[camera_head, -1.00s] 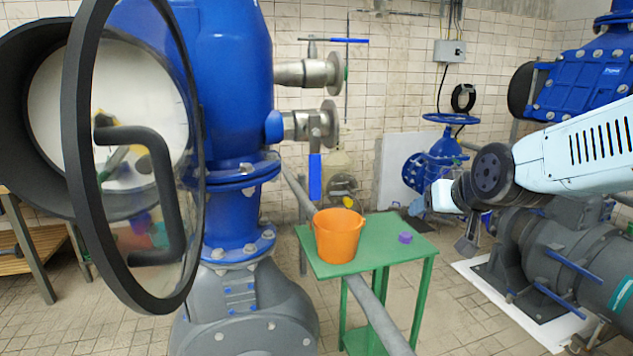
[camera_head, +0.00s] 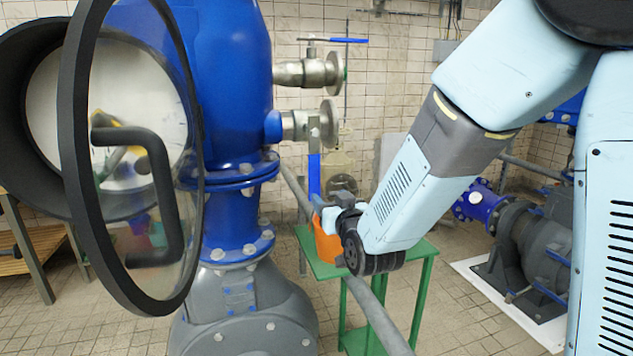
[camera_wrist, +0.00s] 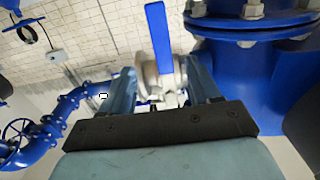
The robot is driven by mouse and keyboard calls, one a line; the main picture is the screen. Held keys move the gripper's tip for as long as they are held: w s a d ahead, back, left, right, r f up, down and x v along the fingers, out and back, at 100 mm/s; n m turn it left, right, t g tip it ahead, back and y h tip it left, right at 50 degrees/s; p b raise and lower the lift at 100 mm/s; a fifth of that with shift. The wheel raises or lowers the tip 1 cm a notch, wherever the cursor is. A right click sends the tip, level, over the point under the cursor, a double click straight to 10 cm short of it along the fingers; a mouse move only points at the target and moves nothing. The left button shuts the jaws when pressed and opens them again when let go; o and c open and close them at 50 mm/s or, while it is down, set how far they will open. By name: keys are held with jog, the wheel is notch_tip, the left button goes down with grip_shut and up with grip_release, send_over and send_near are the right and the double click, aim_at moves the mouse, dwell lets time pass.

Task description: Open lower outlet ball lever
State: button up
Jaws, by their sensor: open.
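The lower outlet (camera_head: 300,125) is a metal stub with a flange on the blue vessel. Its blue ball lever (camera_head: 314,175) hangs straight down from it. In the wrist view, the lever (camera_wrist: 158,45) appears upright and in line with the gap between my fingers, with the metal valve body (camera_wrist: 165,82) behind. My gripper (camera_head: 325,210) is open, close to the lever's lower end in the head view. The fingers (camera_wrist: 162,88) stand on either side of the lever's line in the wrist view. I cannot tell whether they touch it.
The upper outlet (camera_head: 305,72) has a blue lever (camera_head: 348,40) lying level. A green table (camera_head: 415,262) with an orange bucket (camera_head: 325,243), partly hidden by my arm, stands below. A large round glass door (camera_head: 130,160) with a black rim fills the left.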

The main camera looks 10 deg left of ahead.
aim_at(315, 181)
jog(key=x, duration=1.3)
jog(key=shift+w+a, duration=0.15)
jog(key=shift+w, duration=0.15)
